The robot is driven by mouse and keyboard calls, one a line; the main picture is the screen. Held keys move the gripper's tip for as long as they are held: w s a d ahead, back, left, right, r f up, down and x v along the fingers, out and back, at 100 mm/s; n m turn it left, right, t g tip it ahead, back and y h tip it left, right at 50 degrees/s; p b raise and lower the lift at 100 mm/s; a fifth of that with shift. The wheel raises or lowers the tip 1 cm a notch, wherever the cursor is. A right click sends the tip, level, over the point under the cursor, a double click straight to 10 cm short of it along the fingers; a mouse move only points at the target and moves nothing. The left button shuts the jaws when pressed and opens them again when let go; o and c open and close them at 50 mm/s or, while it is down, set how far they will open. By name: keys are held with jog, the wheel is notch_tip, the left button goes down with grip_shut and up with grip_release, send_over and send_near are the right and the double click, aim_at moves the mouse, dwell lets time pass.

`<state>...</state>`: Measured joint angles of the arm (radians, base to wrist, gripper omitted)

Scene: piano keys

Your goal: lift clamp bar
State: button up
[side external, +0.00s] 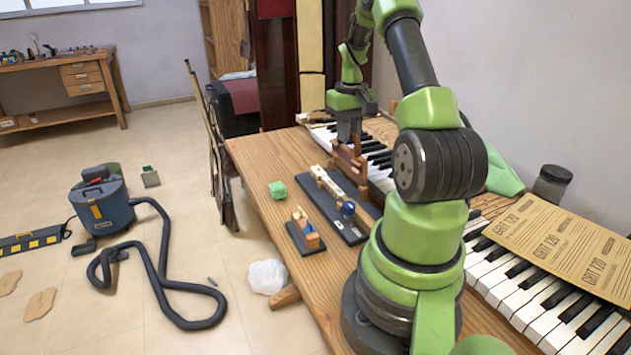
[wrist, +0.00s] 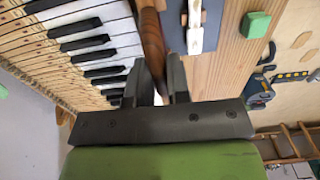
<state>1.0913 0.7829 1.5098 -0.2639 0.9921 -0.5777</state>
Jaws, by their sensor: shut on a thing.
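The clamp bar (side external: 350,165) is a reddish-brown wooden piece at the far end of the bench, beside the piano keys. My gripper (side external: 349,138) is above it, pointing down, with its jaws shut on it. In the wrist view the bar (wrist: 151,40) runs from the top edge down between the grey fingers of my gripper (wrist: 160,82), which hide its lower part. A dark base plate (side external: 325,205) with a white key piece and a blue knob lies close by; part of that dark fixture (wrist: 211,18) shows in the wrist view. I cannot tell whether the bar touches anything below.
Piano keys (side external: 530,288) run along the wall side, partly under sandpaper sheets (side external: 560,245). A green block (side external: 278,189) and a small dark stand with a wooden piece (side external: 306,236) sit on the bench (side external: 262,150). A jar (side external: 552,183) stands at the back. The bench's left side has bare wood.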

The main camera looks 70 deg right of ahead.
jog(key=shift+s+d, duration=0.25)
jog(key=shift+s+d, duration=0.25)
dwell(0.3)
jog(key=o, duration=0.6)
jog(key=shift+o, duration=0.2)
notch_tip(320, 180, up, 6)
dwell(0.6)
jog(key=shift+w, duration=0.1)
